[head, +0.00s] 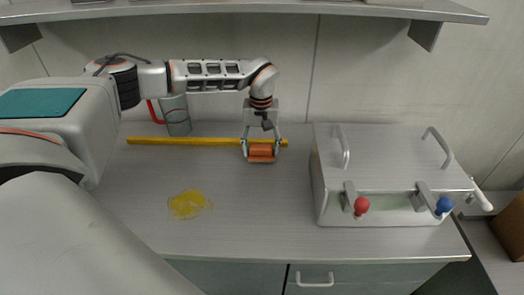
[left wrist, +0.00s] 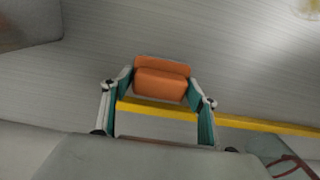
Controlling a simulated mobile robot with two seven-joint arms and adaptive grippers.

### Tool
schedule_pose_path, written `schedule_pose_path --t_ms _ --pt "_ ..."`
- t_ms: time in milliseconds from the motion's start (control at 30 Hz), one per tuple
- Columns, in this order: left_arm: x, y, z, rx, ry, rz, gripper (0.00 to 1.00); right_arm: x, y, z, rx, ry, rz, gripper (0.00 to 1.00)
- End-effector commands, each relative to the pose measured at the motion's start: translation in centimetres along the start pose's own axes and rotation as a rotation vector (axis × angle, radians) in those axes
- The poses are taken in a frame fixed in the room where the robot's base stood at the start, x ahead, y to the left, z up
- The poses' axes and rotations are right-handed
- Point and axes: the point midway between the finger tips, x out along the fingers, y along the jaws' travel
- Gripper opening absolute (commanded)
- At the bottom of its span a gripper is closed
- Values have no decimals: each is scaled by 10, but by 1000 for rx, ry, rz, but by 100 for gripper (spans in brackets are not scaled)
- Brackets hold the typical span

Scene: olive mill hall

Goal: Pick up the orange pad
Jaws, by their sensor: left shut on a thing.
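The orange pad (head: 261,152) is between the fingers of my left gripper (head: 262,147), over the worktop near the yellow bar. In the left wrist view the orange pad (left wrist: 162,80) sits between the teal-sided fingertips of the left gripper (left wrist: 161,88), one finger on each side of it. The left gripper is shut on the pad. I cannot tell for sure whether the pad still touches the worktop. My right gripper is not in view.
A yellow bar (head: 185,141) lies along the worktop (head: 262,215) behind the pad. A grey cup with a red handle (head: 177,116) stands at the back left. A yellow spill (head: 188,204) lies front left. A metal box with red and blue knobs (head: 380,155) stands right. A shelf (head: 270,8) hangs above.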

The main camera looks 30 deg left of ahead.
Motion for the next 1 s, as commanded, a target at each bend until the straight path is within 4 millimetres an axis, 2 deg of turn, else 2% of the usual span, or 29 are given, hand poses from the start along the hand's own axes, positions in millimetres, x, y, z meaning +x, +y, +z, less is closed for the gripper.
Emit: schedule_pose_path --t_ms 367,433,1000 --pt "-67 -3 0 -1 3 1 37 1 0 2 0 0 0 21" --pt "-62 -16 11 -1 -1 -1 37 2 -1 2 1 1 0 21" --pt "-62 -120 97 -2 -2 0 37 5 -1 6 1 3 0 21"
